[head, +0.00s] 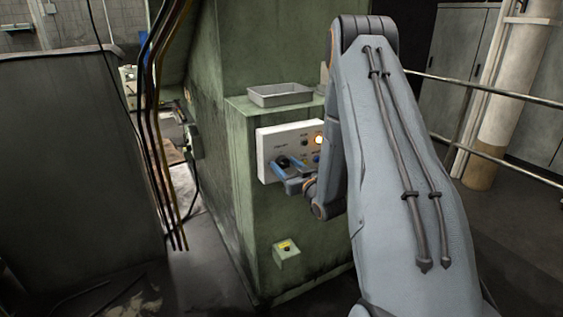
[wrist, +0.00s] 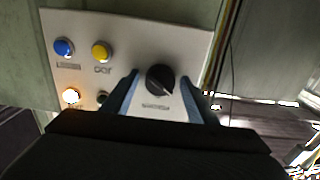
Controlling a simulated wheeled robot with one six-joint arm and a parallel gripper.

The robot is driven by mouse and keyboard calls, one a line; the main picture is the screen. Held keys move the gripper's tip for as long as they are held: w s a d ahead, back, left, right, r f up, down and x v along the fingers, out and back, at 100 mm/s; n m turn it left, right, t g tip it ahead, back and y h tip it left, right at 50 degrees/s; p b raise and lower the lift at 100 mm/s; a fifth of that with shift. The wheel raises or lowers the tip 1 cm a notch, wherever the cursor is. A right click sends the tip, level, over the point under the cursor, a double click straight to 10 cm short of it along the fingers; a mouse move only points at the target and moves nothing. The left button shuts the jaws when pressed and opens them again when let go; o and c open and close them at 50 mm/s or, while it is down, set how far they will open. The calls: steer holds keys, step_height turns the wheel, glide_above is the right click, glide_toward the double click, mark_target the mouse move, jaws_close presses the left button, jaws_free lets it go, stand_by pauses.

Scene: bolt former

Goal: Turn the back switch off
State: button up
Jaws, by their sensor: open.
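The back switch is a black rotary knob (wrist: 160,79) on a white control panel (wrist: 130,40). In the wrist view its white pointer mark points to the lower right. My gripper (wrist: 161,85) is open, with one blue finger on each side of the knob; I cannot tell whether they touch it. In the head view the panel (head: 265,148) is on the side of the green machine, and my gripper (head: 283,167) reaches the dark knob (head: 282,160) at its lower left. My arm hides the panel's right part.
The panel also has a blue button (wrist: 64,47), a yellow button (wrist: 101,51) and a lit lamp (wrist: 71,96). A grey tray (head: 280,95) sits on the green machine's ledge above. Cables (head: 155,120) hang at the left.

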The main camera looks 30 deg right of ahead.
steer(key=c, duration=1.3)
steer(key=n+b, duration=0.1)
steer(key=n, duration=0.2)
steer(key=shift+c, duration=0.2)
steer(key=n+b, duration=0.2)
steer(key=n, duration=0.2)
steer(key=shift+n, duration=0.3)
steer(key=o, duration=1.3)
steer(key=shift+o, duration=0.2)
steer(key=s+p, duration=0.1)
steer(key=s, duration=0.7)
steer(key=shift+p, duration=0.3)
steer(key=shift+d, duration=0.1)
